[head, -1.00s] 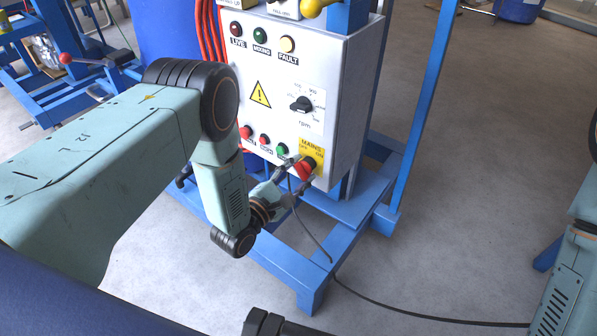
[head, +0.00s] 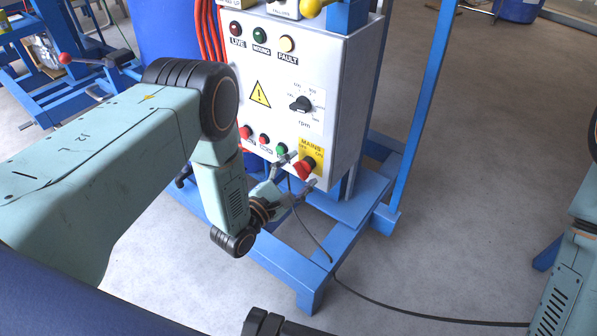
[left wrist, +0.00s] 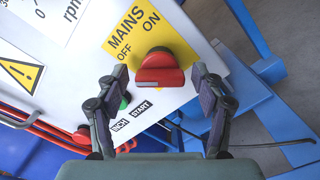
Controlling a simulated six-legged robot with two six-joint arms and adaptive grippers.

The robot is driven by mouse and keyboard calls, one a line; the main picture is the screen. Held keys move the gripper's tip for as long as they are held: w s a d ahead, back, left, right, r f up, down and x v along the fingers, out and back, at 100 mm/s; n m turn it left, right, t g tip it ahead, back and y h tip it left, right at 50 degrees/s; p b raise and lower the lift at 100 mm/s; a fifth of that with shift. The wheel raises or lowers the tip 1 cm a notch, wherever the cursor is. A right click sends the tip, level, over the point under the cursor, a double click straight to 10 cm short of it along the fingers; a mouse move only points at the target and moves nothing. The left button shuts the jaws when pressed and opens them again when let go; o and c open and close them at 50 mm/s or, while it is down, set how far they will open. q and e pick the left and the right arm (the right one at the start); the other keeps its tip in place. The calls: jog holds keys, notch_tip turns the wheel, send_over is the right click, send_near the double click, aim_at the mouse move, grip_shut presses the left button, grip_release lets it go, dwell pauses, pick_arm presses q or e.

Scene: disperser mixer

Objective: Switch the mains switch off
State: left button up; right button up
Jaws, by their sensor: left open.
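The mains switch is a red rotary knob (head: 303,171) on a black base, at the lower right corner of the white control box. In the left wrist view the knob (left wrist: 160,70) sits below the yellow MAINS label (left wrist: 136,30), which reads OFF and ON. Its red handle lies about level across that picture, with its left end on the OFF side. My left gripper (head: 304,169) is at the switch. In the left wrist view its two fingers (left wrist: 160,76) are open, one on each side of the knob, with gaps between. My right gripper is not in view.
The white control box (head: 345,110) also bears lamps, an rpm dial (head: 302,104) and small buttons (head: 264,139) left of the switch. A blue frame (head: 345,207) stands around and below it. A dark cable (head: 400,315) runs over the floor. Open floor lies to the right.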

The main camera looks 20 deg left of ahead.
pick_arm(q)
jog(key=v, duration=1.2)
dwell(0.3)
